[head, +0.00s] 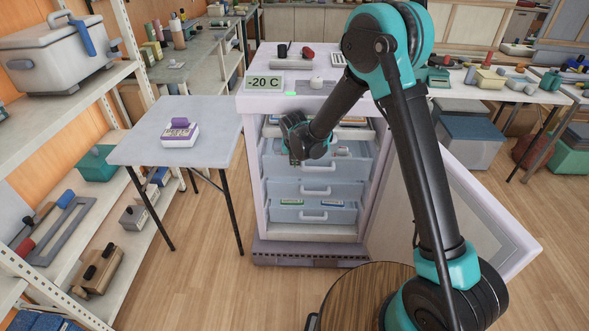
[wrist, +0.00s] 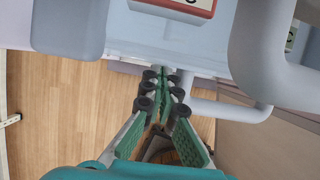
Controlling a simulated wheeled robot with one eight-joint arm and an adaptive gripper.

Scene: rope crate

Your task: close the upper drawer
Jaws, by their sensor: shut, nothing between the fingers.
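The upper drawer (head: 325,171) is a pale blue bin in the white freezer cabinet, below a shelf. It seems to stand out past the drawers beneath, and its inside partly shows. My gripper (head: 295,158) is at its left front side in the head view and hides part of it. In the wrist view my gripper (wrist: 161,92) has its fingers together with nothing between them. A pale blue drawer front (wrist: 165,35) and a large rounded handle (wrist: 262,65) are close ahead and to the right. Whether the fingers touch the drawer, I cannot tell.
The freezer door (head: 470,215) stands open at the right. Lower drawers (head: 315,215) sit below. A grey table (head: 205,125) with a purple-and-white box (head: 180,133) is at the left. A round wooden top (head: 365,290) is in front.

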